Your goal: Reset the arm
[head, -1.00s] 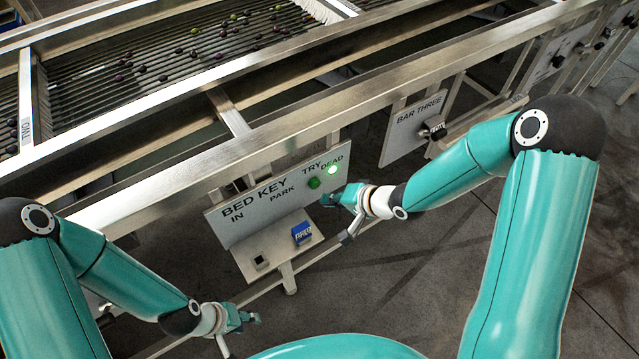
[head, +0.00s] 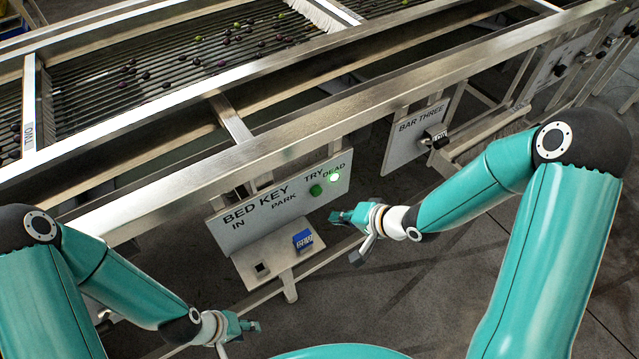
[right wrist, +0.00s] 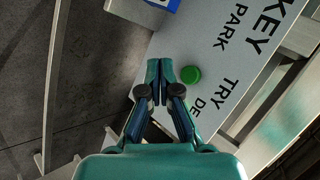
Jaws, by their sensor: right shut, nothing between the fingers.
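My right gripper (head: 338,217) is shut and empty. In the head view it hangs in front of the lower right of the BED KEY panel (head: 235,228), apart from it. In the right wrist view its fingertips (right wrist: 160,66) meet, and the green TRY button (right wrist: 190,75) shows just beyond them.
A shelf (head: 272,268) under the panel holds a blue block (head: 303,239) and a small dark square socket (head: 262,270). The BAR THREE panel (head: 415,138) has a dark knob. The roller bed (head: 160,75) carries scattered dark and green fruit. Floor at the right is open.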

